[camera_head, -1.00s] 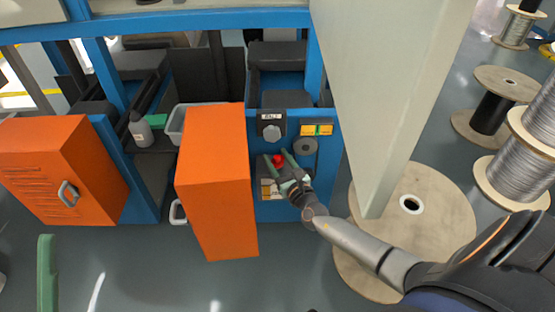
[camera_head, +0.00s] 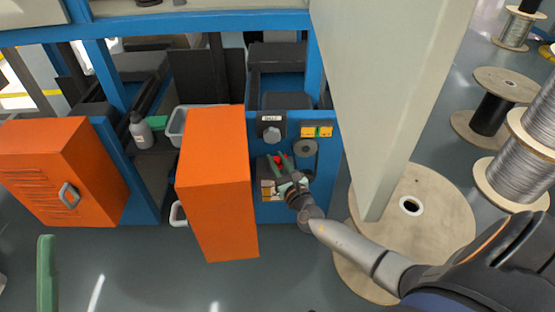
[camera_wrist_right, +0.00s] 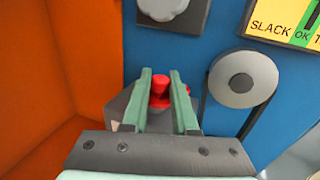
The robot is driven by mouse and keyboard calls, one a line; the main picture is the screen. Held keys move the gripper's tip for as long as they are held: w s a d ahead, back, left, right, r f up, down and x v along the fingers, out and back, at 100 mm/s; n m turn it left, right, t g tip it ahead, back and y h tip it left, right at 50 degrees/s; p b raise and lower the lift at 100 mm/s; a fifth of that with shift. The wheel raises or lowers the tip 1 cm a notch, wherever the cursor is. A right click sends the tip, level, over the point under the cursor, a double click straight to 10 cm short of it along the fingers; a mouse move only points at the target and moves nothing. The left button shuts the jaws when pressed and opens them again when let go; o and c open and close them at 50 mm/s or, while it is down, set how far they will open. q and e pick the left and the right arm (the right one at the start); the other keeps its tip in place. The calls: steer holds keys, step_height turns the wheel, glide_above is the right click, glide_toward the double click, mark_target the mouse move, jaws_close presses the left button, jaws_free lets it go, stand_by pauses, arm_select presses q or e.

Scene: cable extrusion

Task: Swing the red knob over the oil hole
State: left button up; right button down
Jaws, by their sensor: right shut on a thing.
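The red knob (camera_head: 279,159) sits low on the blue machine panel, inside the open bay. In the right wrist view the red knob (camera_wrist_right: 159,90) is between the two green fingers, above a grey block (camera_wrist_right: 122,104). My right gripper (camera_head: 276,156) is shut on the knob; its fingers also show in the right wrist view (camera_wrist_right: 161,80). I cannot make out the oil hole; the fingers and palm cover part of the block. One green finger of my left gripper (camera_head: 47,272) shows at the lower left, away from the machine, so its opening cannot be judged.
An orange door (camera_head: 215,185) stands out just left of the bay. A pale column (camera_head: 385,100) and a wooden spool (camera_head: 440,215) stand right.

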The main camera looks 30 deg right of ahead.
steer(key=shift+w+a+r+m+h+p, duration=0.15)
steer(key=shift+m+h+p, duration=0.15)
steer(key=shift+m+h, duration=0.15)
arm_select(q)
steer(key=shift+a+r, duration=0.2)
steer(key=shift+r, duration=0.6)
arm_select(e)
steer(key=shift+w+f+m+g+h, duration=0.2)
steer(key=shift+m+g+h, duration=0.3)
steer(key=shift+h, duration=0.55)
steer(key=c, duration=0.7)
jaws_free()
arm_select(q)
steer(key=shift+d, duration=0.1)
steer(key=shift+s+a+r+p, duration=0.1)
steer(key=shift+a+r+p, duration=0.05)
steer(key=shift+r+p, duration=0.9)
steer(key=shift+a+r+p, duration=0.15)
steer(key=shift+r+p, duration=0.8)
steer(key=shift+r, duration=0.1)
arm_select(e)
steer(key=shift+v, duration=6.25)
arm_select(q)
steer(key=shift+n, duration=0.3)
arm_select(e)
steer(key=shift+f, duration=0.1)
